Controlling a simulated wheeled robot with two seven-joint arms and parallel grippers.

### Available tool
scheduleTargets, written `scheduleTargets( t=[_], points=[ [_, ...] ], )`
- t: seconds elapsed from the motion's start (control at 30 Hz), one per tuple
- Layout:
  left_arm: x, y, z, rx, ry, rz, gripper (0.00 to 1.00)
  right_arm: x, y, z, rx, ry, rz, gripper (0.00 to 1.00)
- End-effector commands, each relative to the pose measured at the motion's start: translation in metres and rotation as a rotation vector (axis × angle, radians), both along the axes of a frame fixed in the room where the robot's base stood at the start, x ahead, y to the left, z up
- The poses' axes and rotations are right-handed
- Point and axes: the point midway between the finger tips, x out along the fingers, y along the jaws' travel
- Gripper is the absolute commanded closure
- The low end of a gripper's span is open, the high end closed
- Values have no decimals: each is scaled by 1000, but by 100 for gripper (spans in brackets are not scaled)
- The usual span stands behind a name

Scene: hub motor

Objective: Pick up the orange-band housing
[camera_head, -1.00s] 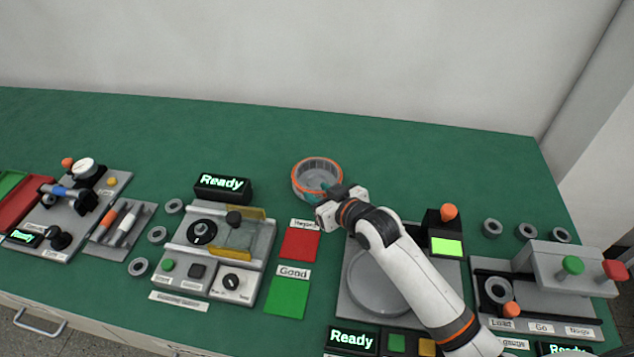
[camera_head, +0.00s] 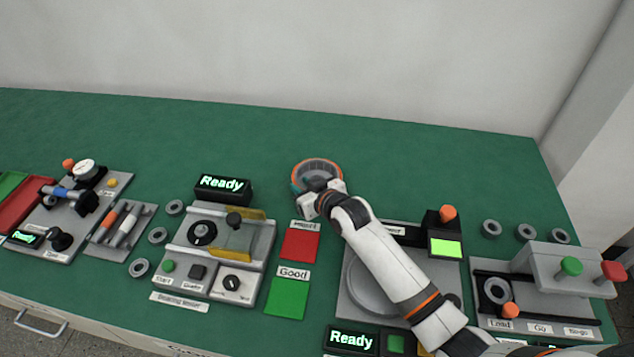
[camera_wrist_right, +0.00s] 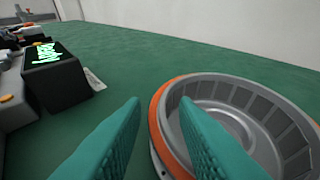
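The orange-band housing (camera_head: 317,171) is a round grey open ring with an orange rim, standing on the green table behind the red and green pads. It also shows in the right wrist view (camera_wrist_right: 235,97), where its slotted inner wall is visible. My right gripper (camera_wrist_right: 160,104) is open, with teal fingers on both sides of the housing's near-left rim. One finger is over the inside and the other is outside the wall. I cannot tell whether either finger touches it. In the head view the gripper covers the housing's front. My left gripper is not in view.
A bearing station with a Ready display (camera_head: 222,184) stands left of the housing. A red pad (camera_head: 299,245) and green pad (camera_head: 288,298) lie in front. My right arm passes over a station with a round plate (camera_head: 372,290). Table behind the housing is clear.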

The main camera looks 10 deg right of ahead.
Motion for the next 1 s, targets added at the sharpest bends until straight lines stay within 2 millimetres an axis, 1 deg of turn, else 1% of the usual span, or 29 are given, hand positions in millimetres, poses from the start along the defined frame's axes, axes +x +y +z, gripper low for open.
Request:
scheduleTargets(
  t=[0.03, 0.13, 0.17, 1.0],
  points=[
    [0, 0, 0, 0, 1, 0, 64, 0, 0, 0, 0, 0, 0, 82],
    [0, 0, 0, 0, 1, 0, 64, 0, 0, 0, 0, 1, 0, 98],
    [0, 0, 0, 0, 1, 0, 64, 0, 0, 0, 0, 1, 0, 100],
    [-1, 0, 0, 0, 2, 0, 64, -2, 0, -4, -3, 10, 1, 100]
  ],
)
